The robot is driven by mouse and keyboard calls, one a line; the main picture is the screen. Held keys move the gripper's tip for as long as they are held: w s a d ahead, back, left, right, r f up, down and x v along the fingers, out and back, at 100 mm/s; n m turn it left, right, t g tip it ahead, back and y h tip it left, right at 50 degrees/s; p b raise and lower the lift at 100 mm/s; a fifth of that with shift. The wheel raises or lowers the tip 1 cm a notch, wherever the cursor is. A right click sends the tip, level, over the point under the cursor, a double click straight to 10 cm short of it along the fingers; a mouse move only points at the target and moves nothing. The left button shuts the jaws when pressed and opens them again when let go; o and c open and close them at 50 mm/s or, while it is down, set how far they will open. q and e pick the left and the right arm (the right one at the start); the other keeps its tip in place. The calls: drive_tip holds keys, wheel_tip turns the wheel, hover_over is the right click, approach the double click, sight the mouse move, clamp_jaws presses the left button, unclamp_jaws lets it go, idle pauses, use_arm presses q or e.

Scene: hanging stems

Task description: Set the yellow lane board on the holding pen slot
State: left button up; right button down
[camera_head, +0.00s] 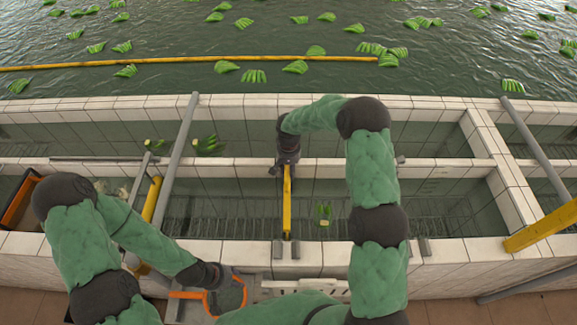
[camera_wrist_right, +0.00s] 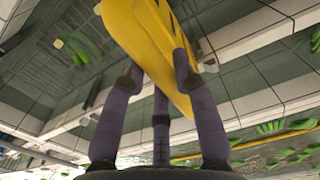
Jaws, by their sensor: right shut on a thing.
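The yellow lane board (camera_head: 287,205) spans a basin channel in the head view, one end near the middle wall. Its near end is by a pair of grey slot brackets (camera_head: 278,250) on the front wall; I cannot tell whether it is seated. My right gripper (camera_head: 287,166) is shut on the board's far end, over the middle wall. The right wrist view shows its fingers (camera_wrist_right: 160,82) around the yellow board (camera_wrist_right: 140,32), which has dark marks. My left gripper (camera_head: 228,295) is low at front, beside an orange-edged item (camera_head: 190,295); its fingers are unclear.
Another yellow board (camera_head: 152,198) stands at left, and a yellow beam (camera_head: 540,226) at right. Green bunches (camera_head: 324,213) float in the basins and the open water behind. A long yellow boom (camera_head: 180,60) lies on that water. Grey rails (camera_head: 178,150) cross the tiled walls.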

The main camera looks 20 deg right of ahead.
wheel_tip(320, 180, down, 16)
drive_tip(key=b, duration=0.6)
drive_tip(key=shift+r, duration=0.25)
idle(0.9)
drive_tip(key=shift+f+b, duration=0.45)
drive_tip(key=shift+b, duration=0.3)
idle(0.5)
unclamp_jaws()
drive_tip(key=shift+s, duration=0.1)
drive_tip(key=shift+r, duration=0.1)
idle(0.5)
drive_tip(key=shift+r+p, duration=1.45)
drive_tip(key=shift+r, duration=3.5)
